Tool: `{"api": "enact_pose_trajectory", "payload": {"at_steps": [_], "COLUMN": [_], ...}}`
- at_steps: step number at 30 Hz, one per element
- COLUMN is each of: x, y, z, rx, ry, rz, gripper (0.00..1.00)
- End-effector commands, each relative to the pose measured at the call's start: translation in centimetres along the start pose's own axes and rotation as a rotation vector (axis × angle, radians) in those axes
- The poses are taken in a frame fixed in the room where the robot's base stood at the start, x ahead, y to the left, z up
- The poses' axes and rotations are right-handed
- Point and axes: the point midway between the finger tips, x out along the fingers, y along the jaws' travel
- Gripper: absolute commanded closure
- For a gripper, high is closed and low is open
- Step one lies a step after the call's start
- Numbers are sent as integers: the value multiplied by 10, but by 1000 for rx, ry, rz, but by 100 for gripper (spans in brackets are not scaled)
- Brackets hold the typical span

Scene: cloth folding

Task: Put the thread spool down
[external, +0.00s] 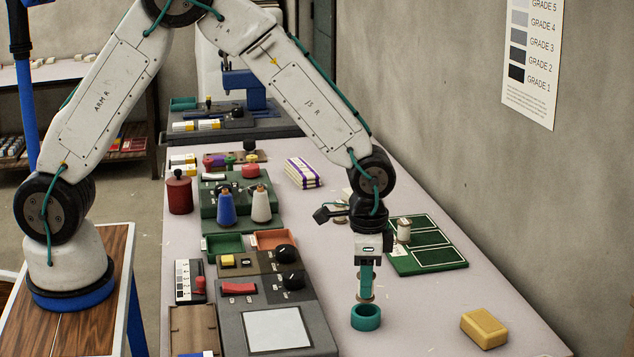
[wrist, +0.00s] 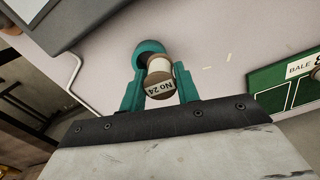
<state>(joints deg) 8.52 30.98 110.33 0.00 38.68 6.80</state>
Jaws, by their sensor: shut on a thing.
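My gripper (external: 366,288) points straight down, its teal fingers shut on a thread spool (external: 366,296). In the wrist view the spool (wrist: 159,75) is pale with brown ends, and one end is marked "No 24". It sits between the fingertips of my gripper (wrist: 160,88). A teal round holder (external: 366,317) stands on the table directly below the spool. In the wrist view the holder (wrist: 147,52) shows behind the spool, partly hidden by it. The spool appears just above the holder's rim; I cannot tell whether they touch.
A green board (external: 428,262) with white-outlined boxes lies right of my gripper, with another spool (external: 403,230) on it. A yellow block (external: 484,327) lies at front right. A grey device with a pale panel (external: 272,330) is to the left. The table (external: 420,320) between holder and block is clear.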

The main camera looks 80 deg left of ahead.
Motion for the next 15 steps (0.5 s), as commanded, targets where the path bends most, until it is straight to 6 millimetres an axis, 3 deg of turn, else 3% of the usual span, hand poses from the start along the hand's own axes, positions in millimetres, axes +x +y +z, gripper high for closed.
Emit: {"api": "enact_pose_trajectory", "payload": {"at_steps": [3, 9, 15], "x": [-2, -4, -5], "y": [3, 5, -3], "z": [20, 38, 29], "rx": [0, 0, -3], "ry": [1, 0, 1], "rz": [0, 0, 0], "gripper": [90, 90, 90]}}
